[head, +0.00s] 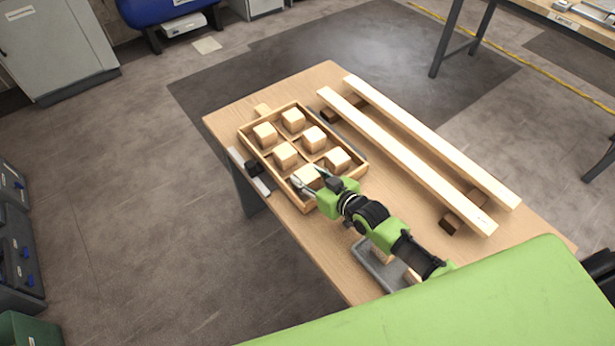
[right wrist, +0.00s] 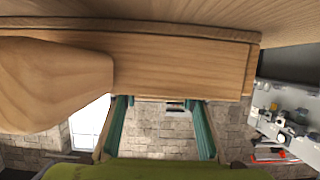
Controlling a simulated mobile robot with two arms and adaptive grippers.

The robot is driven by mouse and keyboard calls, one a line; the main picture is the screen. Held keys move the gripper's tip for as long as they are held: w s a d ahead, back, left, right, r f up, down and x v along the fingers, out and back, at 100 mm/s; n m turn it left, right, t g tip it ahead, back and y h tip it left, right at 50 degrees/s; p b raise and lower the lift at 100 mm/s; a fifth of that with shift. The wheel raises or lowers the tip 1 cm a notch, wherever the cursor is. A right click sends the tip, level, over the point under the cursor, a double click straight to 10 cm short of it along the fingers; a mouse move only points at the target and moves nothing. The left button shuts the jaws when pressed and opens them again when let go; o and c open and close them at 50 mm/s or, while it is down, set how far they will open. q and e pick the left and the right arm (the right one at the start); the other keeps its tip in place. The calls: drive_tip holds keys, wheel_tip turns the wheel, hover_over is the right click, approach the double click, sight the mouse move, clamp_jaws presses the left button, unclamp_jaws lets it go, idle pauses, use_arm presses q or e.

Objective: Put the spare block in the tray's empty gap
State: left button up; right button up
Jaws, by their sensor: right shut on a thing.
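The wooden tray (head: 246,143) lies on the bench with light wooden blocks standing in its compartments, among them a back block (head: 293,119) and a right block (head: 338,158). My right gripper (head: 309,178) is over the tray's near corner compartment, its fingers on either side of a block (head: 306,174), the spare block as far as I can tell. It is shut on this block, which sits at or just above the tray floor; the fingers hide part of it. In the right wrist view the fingers (right wrist: 161,125) reach up to close wooden surfaces. My left gripper is out of view.
Two long wooden beams (head: 400,155) lie on dark supports right of the tray. A grey metal tray (head: 367,268) with pale blocks is partly under my right arm. A metal strip (head: 262,185) and a black item (head: 253,167) lie along the bench's left edge.

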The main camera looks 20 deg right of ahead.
sight(313, 181)
drive_tip(key=shift+f, duration=0.15)
drive_tip(key=o, duration=1.1)
drive_tip(key=shift+s, duration=0.1)
drive_tip(key=v, duration=0.7)
drive_tip(key=shift+s, duration=0.15)
